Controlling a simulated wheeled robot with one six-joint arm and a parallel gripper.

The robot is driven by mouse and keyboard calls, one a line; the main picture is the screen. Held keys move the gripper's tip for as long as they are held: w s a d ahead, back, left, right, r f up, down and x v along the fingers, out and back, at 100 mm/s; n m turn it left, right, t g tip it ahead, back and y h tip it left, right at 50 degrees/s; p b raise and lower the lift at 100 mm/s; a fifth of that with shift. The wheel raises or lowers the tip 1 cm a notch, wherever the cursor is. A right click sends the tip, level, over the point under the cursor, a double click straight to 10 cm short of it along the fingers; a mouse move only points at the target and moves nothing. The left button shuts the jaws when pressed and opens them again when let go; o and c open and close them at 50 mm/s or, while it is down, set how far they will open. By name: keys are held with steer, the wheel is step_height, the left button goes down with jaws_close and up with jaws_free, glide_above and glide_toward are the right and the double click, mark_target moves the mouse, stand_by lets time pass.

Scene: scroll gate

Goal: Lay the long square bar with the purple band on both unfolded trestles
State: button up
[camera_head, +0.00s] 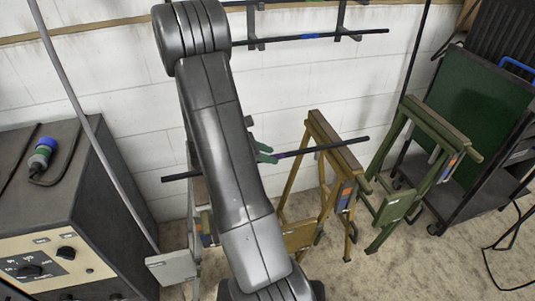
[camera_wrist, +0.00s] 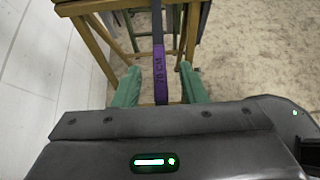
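The long dark square bar (camera_head: 335,145) runs left to right behind my arm. Its purple band (camera_wrist: 159,72) lies between my fingers in the wrist view. My gripper (camera_wrist: 160,88) is open, with a gap on each side of the bar; its green fingers (camera_head: 262,152) also show beside my arm. The bar crosses the top of the yellow trestle (camera_head: 340,158), unfolded with legs spread, and seems to rest there. Its left end passes over a grey trestle (camera_head: 172,266), mostly hidden by my arm, so contact there cannot be told.
A green trestle (camera_head: 440,130) stands right of the yellow one. A wall rack above holds other bars, one with a blue band (camera_head: 311,36). A control cabinet (camera_head: 60,225) stands at left, a dark cart (camera_head: 480,100) at right.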

steer(key=v, duration=1.4)
steer(key=shift+p, duration=0.35)
steer(key=shift+d, duration=0.1)
steer(key=x, duration=1.4)
steer(key=shift+b, duration=0.3)
steer(key=shift+r, duration=0.15)
